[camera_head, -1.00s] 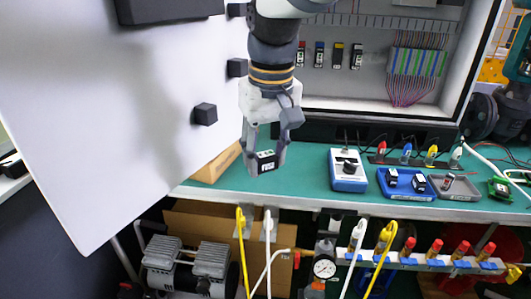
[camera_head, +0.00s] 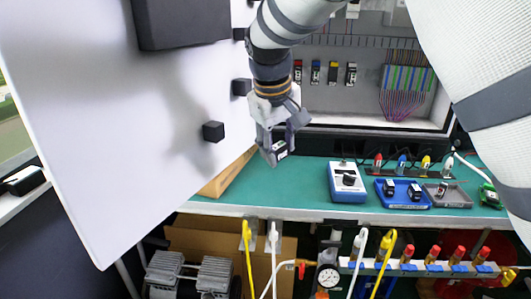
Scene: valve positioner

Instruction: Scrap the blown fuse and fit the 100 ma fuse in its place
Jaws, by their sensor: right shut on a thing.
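My right gripper (camera_head: 274,154) hangs over the left part of the green bench, in front of the open white door. It is shut on a small black block with a pale label (camera_head: 281,149), seemingly a fuse module. Two similar dark modules (camera_head: 390,187) (camera_head: 415,191) lie in a blue tray (camera_head: 401,203) at the right. A grey tray (camera_head: 458,202) beside it holds a small dark piece (camera_head: 441,190). Several modules (camera_head: 333,71) sit in a row inside the cabinet. Labels are too small to read. My left gripper is not in view.
A blue-and-white meter (camera_head: 347,182) stands on the bench (camera_head: 305,178), left of the blue tray. Coloured probes (camera_head: 402,163) stand behind the trays. The door (camera_head: 120,130) with black blocks (camera_head: 213,131) stands close left of my gripper. A white arm link of mine covers the upper right.

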